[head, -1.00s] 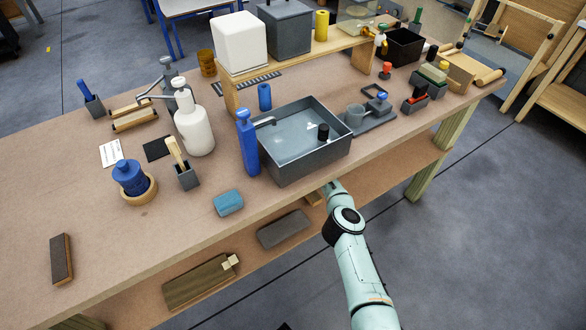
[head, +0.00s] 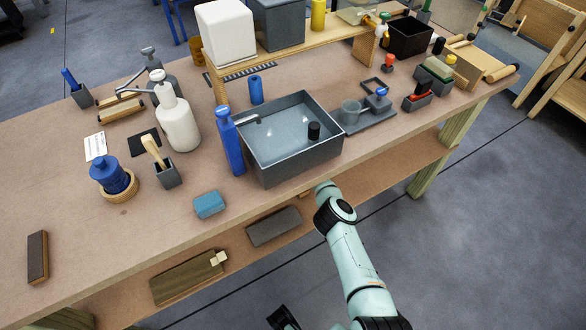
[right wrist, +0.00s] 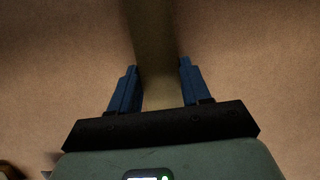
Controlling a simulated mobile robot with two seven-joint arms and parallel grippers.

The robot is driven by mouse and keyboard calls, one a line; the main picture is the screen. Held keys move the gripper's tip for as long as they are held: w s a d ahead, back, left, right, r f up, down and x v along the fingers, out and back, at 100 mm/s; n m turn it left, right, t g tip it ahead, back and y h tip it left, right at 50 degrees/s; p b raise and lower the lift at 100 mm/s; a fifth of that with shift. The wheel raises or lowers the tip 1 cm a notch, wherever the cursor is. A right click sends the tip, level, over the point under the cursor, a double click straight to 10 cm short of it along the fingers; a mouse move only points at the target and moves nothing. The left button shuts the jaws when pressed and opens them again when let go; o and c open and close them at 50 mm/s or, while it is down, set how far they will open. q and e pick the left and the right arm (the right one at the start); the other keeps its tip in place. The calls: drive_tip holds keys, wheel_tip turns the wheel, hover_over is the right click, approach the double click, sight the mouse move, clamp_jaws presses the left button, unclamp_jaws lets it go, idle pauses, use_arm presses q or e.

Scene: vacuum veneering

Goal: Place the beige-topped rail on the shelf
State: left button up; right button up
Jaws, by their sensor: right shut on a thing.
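In the right wrist view my right gripper (right wrist: 157,66) has its two blue fingers on either side of a long, dull beige-olive bar, the rail (right wrist: 153,30). It is shut on the rail, which runs away from me to the top of the picture. The brown board of the shelf (right wrist: 60,70) fills the view behind it. In the head view the shelf (head: 385,168) lies under the bench top. My right arm reaches in under the bench's front edge, so the gripper and most of the rail are hidden there. I cannot tell whether the rail touches the shelf. My left gripper is not seen.
On the shelf, left of my arm, lie a grey block (head: 273,226) and a dark wooden board (head: 188,277) with a pale block. The bench top (head: 110,240) overhangs the shelf. A grey basin (head: 300,160) stands above my arm. The shelf right of my arm looks clear.

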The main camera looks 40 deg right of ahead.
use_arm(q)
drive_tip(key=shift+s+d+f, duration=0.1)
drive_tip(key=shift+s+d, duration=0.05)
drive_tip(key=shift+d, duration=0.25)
use_arm(e)
drive_tip(key=shift+w+f, duration=0.1)
drive_tip(key=shift+f, duration=0.2)
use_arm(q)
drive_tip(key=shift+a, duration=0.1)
use_arm(e)
drive_tip(key=shift+a, duration=0.1)
drive_tip(key=shift+f, duration=0.2)
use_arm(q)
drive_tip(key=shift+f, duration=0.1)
use_arm(e)
drive_tip(key=o, duration=1.1)
drive_tip(key=shift+o, duration=0.2)
drive_tip(key=shift+r, duration=0.1)
